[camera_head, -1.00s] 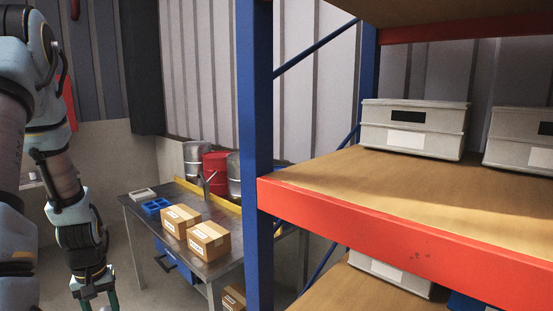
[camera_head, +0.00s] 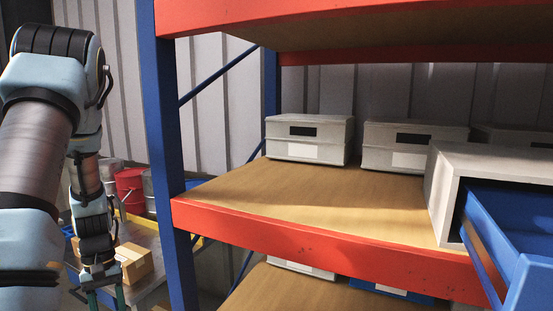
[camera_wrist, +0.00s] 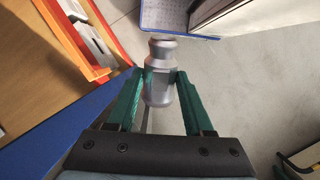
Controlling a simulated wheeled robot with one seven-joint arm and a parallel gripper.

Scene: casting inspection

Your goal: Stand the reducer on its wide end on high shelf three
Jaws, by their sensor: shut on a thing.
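The reducer (camera_wrist: 159,88) is a grey metal stepped piece, seen in the wrist view between the two green fingers of my gripper (camera_wrist: 158,82). The fingers are shut on its sides and hold it over the floor. In the head view my gripper (camera_head: 106,297) is at the lower left, left of the blue rack post, with its fingertips cut off by the frame edge. The reducer does not show there. A wooden rack shelf (camera_head: 370,215) with a red front beam is at mid-height; I cannot tell its number.
Pale lidded boxes (camera_head: 307,140) stand along the back of the shelf. A white cabinet with a blue drawer (camera_head: 520,220) is at the right. The front left of the shelf is bare. A blue post (camera_head: 165,150) stands between my arm and the shelf.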

